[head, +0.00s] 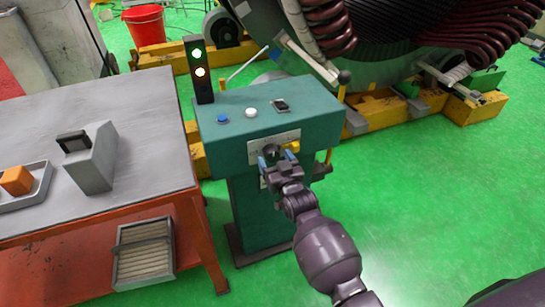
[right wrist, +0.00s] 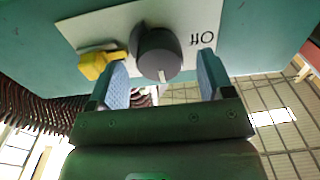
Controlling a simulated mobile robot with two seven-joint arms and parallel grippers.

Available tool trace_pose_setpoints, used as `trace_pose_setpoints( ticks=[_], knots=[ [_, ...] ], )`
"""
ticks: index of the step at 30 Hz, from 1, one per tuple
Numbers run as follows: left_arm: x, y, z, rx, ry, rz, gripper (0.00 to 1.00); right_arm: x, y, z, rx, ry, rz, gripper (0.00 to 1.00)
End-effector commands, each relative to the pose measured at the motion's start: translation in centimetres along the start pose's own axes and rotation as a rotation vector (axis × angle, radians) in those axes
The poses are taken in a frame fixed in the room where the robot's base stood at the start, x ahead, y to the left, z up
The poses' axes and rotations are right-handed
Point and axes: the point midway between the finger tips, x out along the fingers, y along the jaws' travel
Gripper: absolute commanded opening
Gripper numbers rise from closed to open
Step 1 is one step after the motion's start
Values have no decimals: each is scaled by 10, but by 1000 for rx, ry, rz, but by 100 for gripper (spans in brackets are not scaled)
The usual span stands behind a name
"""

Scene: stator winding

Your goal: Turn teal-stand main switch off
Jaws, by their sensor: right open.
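The teal stand (head: 262,185) stands beside the work table, with a pale switch plate on its front face. The main switch is a dark round knob (right wrist: 158,52) on that plate, with a white pointer mark. It also shows in the head view (head: 271,150), partly hidden by my gripper. My right gripper (head: 278,160) is at the plate in front of the knob. In the right wrist view my right gripper (right wrist: 163,80) is open, its blue-grey fingers on either side of the knob with gaps. My left gripper is not in view.
A yellow part (right wrist: 98,64) sticks out beside the knob, close to one finger. The stand's top carries a blue button (head: 222,118), a white button (head: 251,112) and a signal light (head: 199,70) lit green.

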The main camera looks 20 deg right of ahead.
Motion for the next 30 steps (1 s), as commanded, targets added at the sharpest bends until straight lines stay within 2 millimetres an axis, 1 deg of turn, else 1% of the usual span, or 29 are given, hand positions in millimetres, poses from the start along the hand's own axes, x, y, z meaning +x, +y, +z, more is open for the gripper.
trace_pose_setpoints(
  ticks=[3, 6, 16, 17, 18, 26, 30],
  knots=[
    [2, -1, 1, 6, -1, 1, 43, 10, 0, 2, 0, -2, 0, 74],
    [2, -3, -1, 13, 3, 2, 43, 15, 0, 1, 0, -2, 0, 74],
    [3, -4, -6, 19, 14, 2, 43, 17, 0, 0, 0, -1, 0, 74],
    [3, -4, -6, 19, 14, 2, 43, 17, 0, 0, 0, 0, 0, 71],
    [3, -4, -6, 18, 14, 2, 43, 17, 0, 0, 0, 0, 0, 65],
    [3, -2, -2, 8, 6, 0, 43, 17, 0, 0, 0, 0, 0, 25],
    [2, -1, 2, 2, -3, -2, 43, 17, 0, 0, -4, 0, 0, 25]
  ],
)
